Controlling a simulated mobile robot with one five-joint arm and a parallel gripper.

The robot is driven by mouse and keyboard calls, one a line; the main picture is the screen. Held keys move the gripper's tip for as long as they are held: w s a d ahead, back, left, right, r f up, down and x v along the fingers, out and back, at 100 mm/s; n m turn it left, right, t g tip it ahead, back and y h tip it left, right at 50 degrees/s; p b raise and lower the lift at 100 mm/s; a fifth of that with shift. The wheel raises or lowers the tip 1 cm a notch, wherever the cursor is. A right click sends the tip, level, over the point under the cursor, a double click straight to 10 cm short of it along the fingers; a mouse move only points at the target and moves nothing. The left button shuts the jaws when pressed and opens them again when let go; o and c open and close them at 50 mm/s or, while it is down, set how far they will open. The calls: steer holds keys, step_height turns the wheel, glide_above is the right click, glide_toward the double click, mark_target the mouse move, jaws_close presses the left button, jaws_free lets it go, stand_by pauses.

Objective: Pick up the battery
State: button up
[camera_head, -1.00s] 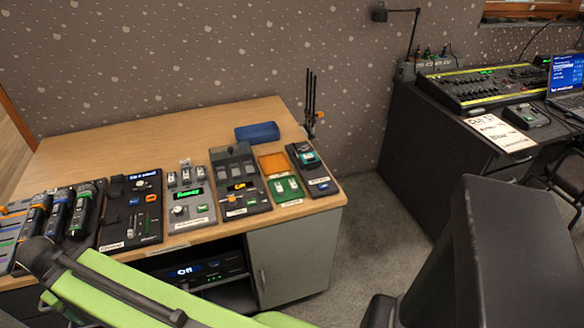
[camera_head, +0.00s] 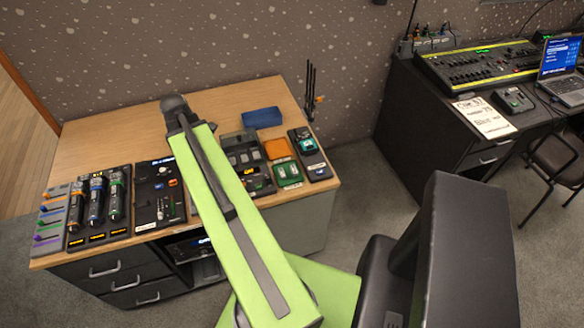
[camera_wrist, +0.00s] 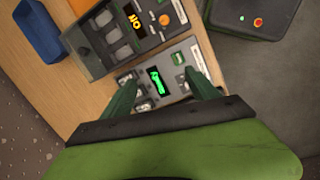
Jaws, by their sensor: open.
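Small pale battery-like blocks (camera_wrist: 145,105) sit in a row at the left end of a grey charger (camera_wrist: 178,88) with a lit green display in the wrist view. My gripper (camera_wrist: 158,78) is open and empty over this charger, its dark green fingers on either side of the display. The left finger overlaps the row of blocks, partly hiding it. In the head view my green arm covers this charger, and my gripper cannot be made out there. Two more pale blocks lie in a green tray (camera_head: 288,173). I cannot tell which block is meant.
A dark case (camera_wrist: 125,35) with grey slots and an orange display stands beside the charger. A blue box (camera_head: 261,117) lies farther back on the wooden desk (camera_head: 105,135). The desk's back left is clear.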

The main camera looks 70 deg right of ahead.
steer(key=s+d+n+g, duration=0.1)
steer(key=s+d+n, duration=0.1)
steer(key=s+d, duration=1)
steer(key=n, duration=0.1)
glide_toward(294, 169)
step_height(294, 169, down, 3)
steer(key=b, duration=1.1)
steer(key=shift+g+b, duration=0.3)
steer(key=shift+g, duration=0.1)
steer(key=b+x, duration=0.5)
steer(key=x, duration=0.1)
steer(key=shift+w+d+b, duration=0.15)
steer(key=shift+b, duration=0.15)
steer(key=shift+r, duration=0.25)
steer(key=c, duration=1.5)
